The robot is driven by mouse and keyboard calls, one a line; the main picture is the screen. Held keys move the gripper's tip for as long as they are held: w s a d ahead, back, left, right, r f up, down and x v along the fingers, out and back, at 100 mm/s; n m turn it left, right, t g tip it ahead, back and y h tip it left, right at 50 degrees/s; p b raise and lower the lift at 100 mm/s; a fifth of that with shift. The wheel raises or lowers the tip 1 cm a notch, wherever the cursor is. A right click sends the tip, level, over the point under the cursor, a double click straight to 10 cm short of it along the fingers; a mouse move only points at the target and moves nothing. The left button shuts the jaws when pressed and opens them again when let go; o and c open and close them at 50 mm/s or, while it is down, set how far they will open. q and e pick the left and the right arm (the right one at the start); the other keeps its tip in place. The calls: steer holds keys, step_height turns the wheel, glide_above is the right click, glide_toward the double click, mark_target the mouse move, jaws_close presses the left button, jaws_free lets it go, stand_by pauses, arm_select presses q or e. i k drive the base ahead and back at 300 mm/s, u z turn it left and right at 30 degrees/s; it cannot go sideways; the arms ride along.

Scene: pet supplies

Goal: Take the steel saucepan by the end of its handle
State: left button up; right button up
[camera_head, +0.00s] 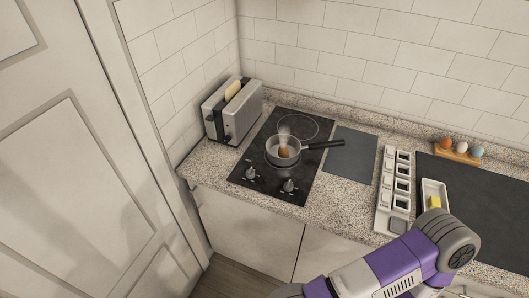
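The steel saucepan (272,155) stands on the black cooktop (262,185) by the back wall. Its dark handle (322,145) points right, and the handle's end lies over the edge of a dark grey mat. A brown egg (284,151) is in the pan, with pale steam above it. A purple and grey link of one of my arms shows at the lower right, well away from the pan. Neither gripper is in view.
A toaster (240,117) with bread stands left of the cooktop. A dark mat (350,158) lies right of it. Farther right are a white compartment rack (385,190), a white dish (433,188) with something yellow, and a wooden egg holder (457,156).

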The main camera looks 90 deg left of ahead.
mark_target(294, 147)
steer(key=k, duration=0.85)
steer(key=u, duration=0.45)
